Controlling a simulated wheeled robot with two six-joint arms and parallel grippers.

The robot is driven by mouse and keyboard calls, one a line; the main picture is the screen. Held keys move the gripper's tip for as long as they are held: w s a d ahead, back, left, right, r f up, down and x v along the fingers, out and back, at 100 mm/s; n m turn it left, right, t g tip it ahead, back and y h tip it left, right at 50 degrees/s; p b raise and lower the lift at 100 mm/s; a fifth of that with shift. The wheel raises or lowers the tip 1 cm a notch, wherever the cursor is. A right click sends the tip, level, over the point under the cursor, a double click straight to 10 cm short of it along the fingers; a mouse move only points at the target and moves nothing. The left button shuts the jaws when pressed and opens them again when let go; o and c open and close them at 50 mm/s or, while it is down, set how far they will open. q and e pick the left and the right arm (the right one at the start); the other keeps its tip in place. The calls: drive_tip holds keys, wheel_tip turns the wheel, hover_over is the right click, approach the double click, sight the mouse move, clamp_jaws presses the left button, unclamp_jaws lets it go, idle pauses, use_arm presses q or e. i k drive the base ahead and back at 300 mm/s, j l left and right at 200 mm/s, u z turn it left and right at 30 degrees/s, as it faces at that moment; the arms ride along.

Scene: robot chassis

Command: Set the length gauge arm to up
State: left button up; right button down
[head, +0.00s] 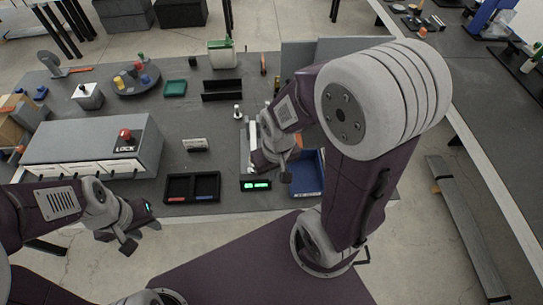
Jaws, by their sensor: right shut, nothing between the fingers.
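The length gauge is at the front right of the grey workbench, with a lit green display (256,185) on its dark front block. A pale rail (244,145) runs back from the display. My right gripper (277,170) is over the right side of the gauge, just behind the display, shut and empty. It hides part of the gauge, and I cannot make out the gauge arm or its position. I cannot tell whether the gripper touches the gauge. My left gripper (142,237) is open and empty, off the front edge of the bench, far left of the gauge.
A blue bin (308,178) stands just right of the gauge. A black two-compartment tray (192,187) lies to its left. A grey box (90,148) with a red button and LOCK label stands further left. Black holders (222,90) and a green tray (175,88) lie behind.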

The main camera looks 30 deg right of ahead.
sight(252, 124)
drive_tip(key=z, duration=0.75)
